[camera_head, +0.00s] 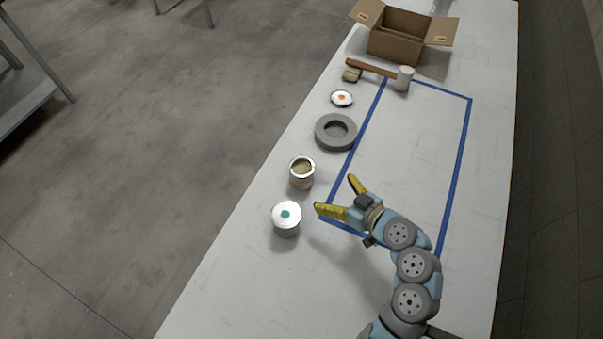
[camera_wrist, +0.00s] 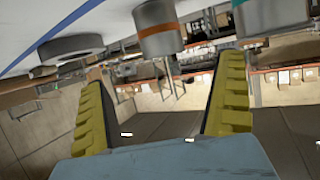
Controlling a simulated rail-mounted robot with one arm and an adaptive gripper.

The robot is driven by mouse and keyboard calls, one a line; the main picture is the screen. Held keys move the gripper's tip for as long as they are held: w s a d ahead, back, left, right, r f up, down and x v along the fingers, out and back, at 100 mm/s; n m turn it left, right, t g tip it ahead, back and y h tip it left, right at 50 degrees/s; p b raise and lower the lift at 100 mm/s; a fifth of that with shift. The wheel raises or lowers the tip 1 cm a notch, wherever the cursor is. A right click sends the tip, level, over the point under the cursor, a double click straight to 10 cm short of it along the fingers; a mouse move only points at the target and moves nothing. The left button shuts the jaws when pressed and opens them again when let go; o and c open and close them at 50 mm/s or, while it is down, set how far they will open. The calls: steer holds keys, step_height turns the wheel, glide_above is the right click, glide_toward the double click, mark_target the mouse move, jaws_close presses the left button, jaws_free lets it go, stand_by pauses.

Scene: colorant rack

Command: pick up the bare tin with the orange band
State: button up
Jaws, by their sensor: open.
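The bare tin (camera_head: 301,183) is a small silver tin with no lid and a tan inside. It stands upright near the table's left edge. In the wrist view, which looks upside down, the tin (camera_wrist: 156,22) shows its orange band, beyond and between the fingers. My gripper (camera_head: 335,194) is open and empty. Its yellow fingers reach left toward the tin and are apart from it. The fingers also show in the wrist view (camera_wrist: 168,95).
A lidded tin with a teal dot (camera_head: 287,219) stands just nearer than the bare tin. A grey ring (camera_head: 320,134), a lid with an orange dot (camera_head: 334,99), a mallet (camera_head: 372,67) and an open cardboard box (camera_head: 393,47) lie farther along. The blue-taped area (camera_head: 458,165) is mostly clear.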

mark_target(294, 167)
steer(key=x, duration=1.4)
steer(key=shift+f+p, duration=0.15)
steer(key=shift+p, duration=0.25)
steer(key=shift+d, duration=0.1)
steer(key=c, duration=1.2)
